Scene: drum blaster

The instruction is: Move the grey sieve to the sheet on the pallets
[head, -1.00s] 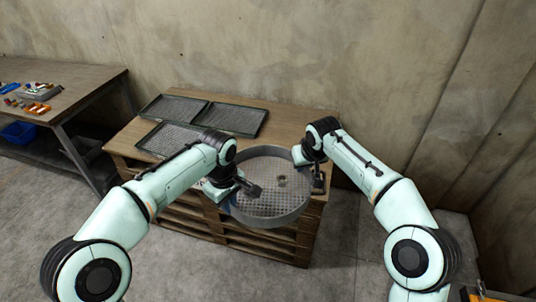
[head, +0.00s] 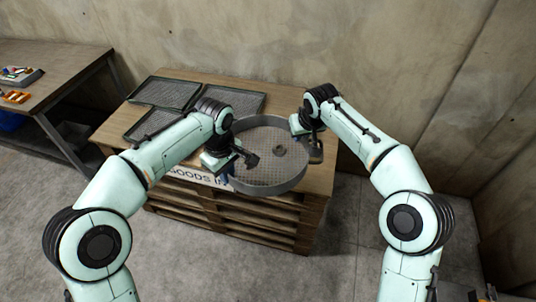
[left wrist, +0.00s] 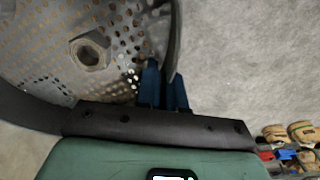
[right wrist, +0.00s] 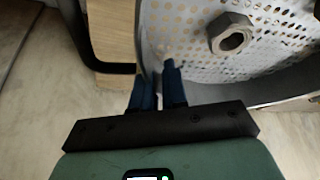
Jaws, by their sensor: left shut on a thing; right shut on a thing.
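The grey sieve (head: 262,182) is round with a perforated bottom and a hex nut (head: 280,152) lying in it. It is over the front right part of the wooden sheet (head: 285,104) on the pallets (head: 255,227); I cannot tell whether it touches the sheet. My left gripper (head: 230,172) is shut on the sieve's left rim, its blue fingers (left wrist: 163,82) on either side of the wall. My right gripper (head: 310,135) is shut on the right rim, which its fingers (right wrist: 157,85) also pinch in the right wrist view. The nut shows in both wrist views (left wrist: 90,52) (right wrist: 230,36).
Several dark mesh trays (head: 165,91) lie on the sheet's back left part. A "GOODS IN" label (head: 195,176) is on its front edge. A workbench (head: 65,65) with small parts stands at left. A concrete wall (head: 300,40) is behind. Bare floor lies right of the pallets.

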